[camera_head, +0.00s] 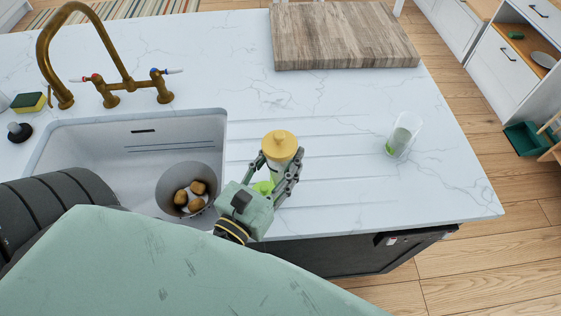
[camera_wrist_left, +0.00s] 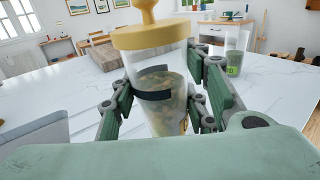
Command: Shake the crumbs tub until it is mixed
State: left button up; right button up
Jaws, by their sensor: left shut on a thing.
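The crumbs tub (camera_head: 279,144) is a clear container with a yellow knobbed lid. In the left wrist view the tub (camera_wrist_left: 160,82) stands close to upright, its lid on, with greenish-brown bits in its lower part and a dark band around it. My left gripper (camera_head: 277,168) is shut on the tub, a finger on each side of its clear wall; the fingers also show in the left wrist view (camera_wrist_left: 163,92). The tub is over the ribbed drainer area right of the sink. I cannot tell whether its base touches the counter. My right gripper is not in view.
A clear tumbler-like container (camera_head: 404,135) stands to the right on the counter (camera_head: 340,105). A wooden board (camera_head: 343,36) lies at the back. The sink (camera_head: 90,140) with a bowl of brown lumps (camera_head: 176,172) and a brass tap (camera_head: 108,88) are on the left.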

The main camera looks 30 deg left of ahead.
aim_at(272, 157)
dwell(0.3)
pick_arm(q)
jog(key=shift+w+a+r, duration=0.1)
jog(key=shift+r, duration=2.2)
notch_tip(272, 157, down, 5)
jog(key=shift+r, duration=0.2)
jog(key=shift+d, duration=0.2)
